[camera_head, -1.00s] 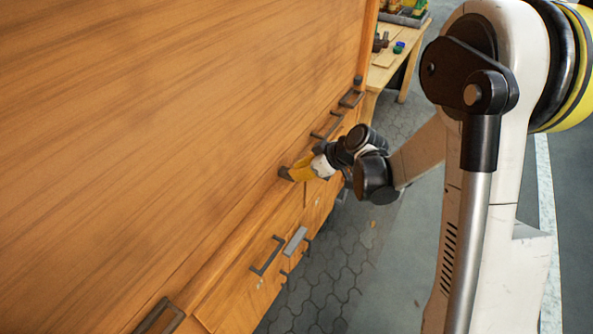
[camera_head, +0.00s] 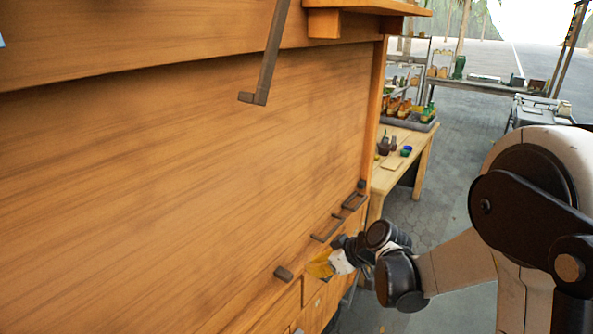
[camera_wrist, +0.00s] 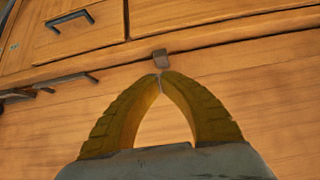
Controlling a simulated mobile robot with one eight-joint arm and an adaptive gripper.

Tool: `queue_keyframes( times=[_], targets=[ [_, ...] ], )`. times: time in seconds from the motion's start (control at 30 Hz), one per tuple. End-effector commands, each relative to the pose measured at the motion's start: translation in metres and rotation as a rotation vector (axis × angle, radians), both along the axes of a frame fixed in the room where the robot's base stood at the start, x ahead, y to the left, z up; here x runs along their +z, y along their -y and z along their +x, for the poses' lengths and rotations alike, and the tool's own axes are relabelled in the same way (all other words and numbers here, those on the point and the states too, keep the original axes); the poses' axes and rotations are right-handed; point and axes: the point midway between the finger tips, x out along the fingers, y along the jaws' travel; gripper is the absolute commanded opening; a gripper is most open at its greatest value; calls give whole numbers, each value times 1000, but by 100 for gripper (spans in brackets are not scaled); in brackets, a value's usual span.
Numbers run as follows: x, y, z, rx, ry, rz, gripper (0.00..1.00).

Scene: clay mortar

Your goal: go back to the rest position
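My gripper (camera_head: 316,264) has yellow fingers and is beside the front of a large wooden cabinet (camera_head: 200,180). In the wrist view its two fingertips (camera_wrist: 160,76) meet, with nothing seen between them, so it is shut and empty. A small dark knob (camera_head: 284,273) on the cabinet's ledge is to the left of the gripper, with a gap between them. In the wrist view the knob (camera_wrist: 161,58) appears just beyond the fingertips.
Dark handles (camera_head: 326,228) line the cabinet on the far side, and a long dark handle (camera_head: 266,55) hangs at the top. A wooden table (camera_head: 411,160) with small items stands behind. Paved floor (camera_head: 455,180) lies open to the right.

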Motion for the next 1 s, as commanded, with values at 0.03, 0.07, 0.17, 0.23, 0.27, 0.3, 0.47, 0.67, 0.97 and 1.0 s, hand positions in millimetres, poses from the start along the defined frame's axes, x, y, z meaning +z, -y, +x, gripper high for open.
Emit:
queue_keyframes(
  times=[0.03, 0.07, 0.17, 0.23, 0.27, 0.3, 0.47, 0.67, 0.97, 1.0],
  targets=[
    [8, 3, -6, -19, -10, -5, 0],
    [14, 5, -10, -38, -19, -9, 0],
    [39, 17, -30, -124, -58, -28, 0],
    [58, 27, -49, -202, -87, -42, 0],
    [65, 32, -58, -235, -99, -49, 0],
    [74, 38, -70, -281, -113, -55, 0],
    [103, 64, -121, -465, -149, -78, 0],
    [120, 96, -186, -685, -159, -88, 0],
    [121, 123, -237, -871, -144, -76, 0],
    [121, 124, -238, -878, -141, -75, 0]
  ],
)
